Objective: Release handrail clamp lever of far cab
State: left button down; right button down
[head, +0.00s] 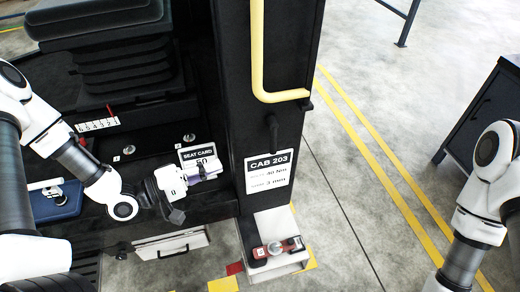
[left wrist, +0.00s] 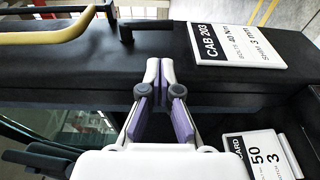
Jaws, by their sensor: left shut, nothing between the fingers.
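A yellow handrail (head: 257,55) runs down the black post of the cab marked CAB 203 (head: 268,172). A black lever (head: 272,128) sits just above that card, below the rail's lower bend; I take it for the clamp lever. In the left wrist view, the black lever (left wrist: 138,27) sticks out from the post between the yellow handrail (left wrist: 45,36) and the card. My left gripper (head: 214,168) is shut and empty, left of the post near the seat card, lower than the lever and apart from it. My right gripper is out of view.
A seat (head: 105,45) stands on the cab's black base. A SEAT CARD (head: 197,153) stands close to my left gripper. A white step with a red-and-grey device (head: 277,250) lies below the post. A dark cabinet (head: 490,110) stands at right; the floor between is clear.

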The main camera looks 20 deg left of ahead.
pick_arm(q)
jog(key=p, duration=0.1)
send_near(272, 137)
jog(key=w+d+f, duration=0.4)
jog(key=w+d, duration=0.1)
jog(key=shift+w+a, duration=0.1)
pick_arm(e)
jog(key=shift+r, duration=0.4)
